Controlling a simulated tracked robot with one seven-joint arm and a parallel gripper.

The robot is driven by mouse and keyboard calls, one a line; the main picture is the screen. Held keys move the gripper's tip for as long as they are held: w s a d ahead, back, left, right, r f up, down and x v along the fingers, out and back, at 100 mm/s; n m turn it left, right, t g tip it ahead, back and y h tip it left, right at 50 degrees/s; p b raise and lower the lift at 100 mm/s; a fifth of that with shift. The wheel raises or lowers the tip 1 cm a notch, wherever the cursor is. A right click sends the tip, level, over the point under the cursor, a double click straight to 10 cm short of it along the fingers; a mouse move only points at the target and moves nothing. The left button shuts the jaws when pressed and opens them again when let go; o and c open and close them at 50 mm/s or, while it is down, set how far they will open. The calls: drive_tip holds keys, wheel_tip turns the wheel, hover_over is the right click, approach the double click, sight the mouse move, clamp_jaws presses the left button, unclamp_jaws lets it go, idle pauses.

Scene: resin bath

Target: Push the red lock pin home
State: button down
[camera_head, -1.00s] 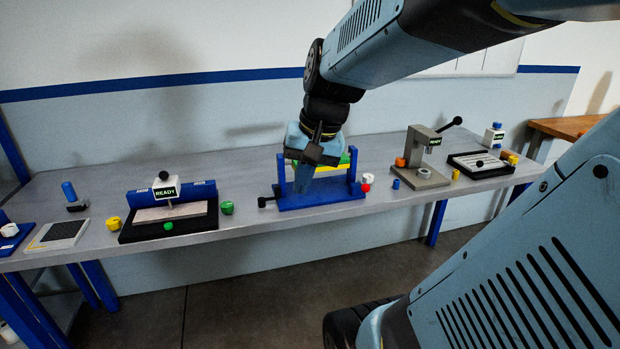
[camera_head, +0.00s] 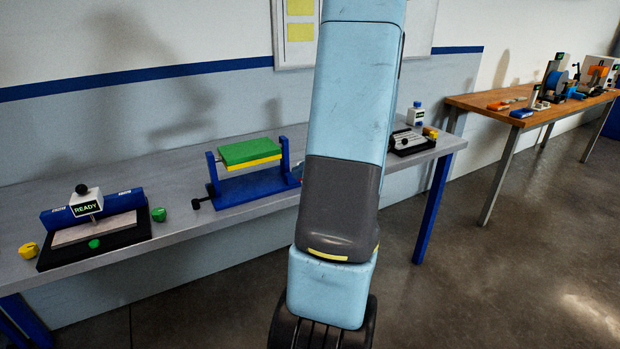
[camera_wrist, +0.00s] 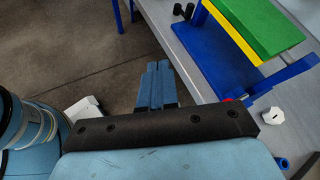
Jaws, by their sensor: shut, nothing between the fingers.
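The blue fixture (camera_head: 255,187) stands on the grey bench, with a tilted green and yellow plate (camera_head: 250,152) held between its uprights. It also shows at the upper right of the wrist view (camera_wrist: 215,60). A small red part (camera_wrist: 228,100), which may be the lock pin, shows at the fixture's foot, mostly hidden by my gripper body. I cannot tell how far in it sits. My gripper (camera_wrist: 157,66) is shut and empty, its fingers over the bench's front edge and floor, apart from the fixture. My arm hides the gripper in the head view.
A white knob-like piece (camera_wrist: 272,115) lies beside the fixture's end. A black-knobbed lever (camera_wrist: 184,10) sticks out at its other end. The READY press (camera_head: 90,215) and a green piece (camera_head: 158,214) stand to the left. A wooden table (camera_head: 500,108) stands at right.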

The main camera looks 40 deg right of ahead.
drive_tip(key=s+d+f+m+t+h, duration=0.2)
drive_tip(key=s+d+f+m+t, duration=0.15)
drive_tip(key=d, duration=0.35)
drive_tip(key=s+d+f+m+t+h, duration=0.25)
drive_tip(key=d+m, duration=0.25)
drive_tip(key=d, duration=0.3)
drive_tip(key=x, duration=1.4)
drive_tip(key=shift+a+y, duration=0.4)
drive_tip(key=shift+y, duration=0.05)
drive_tip(key=shift+w+d, duration=0.25)
drive_tip(key=shift+w, duration=0.95)
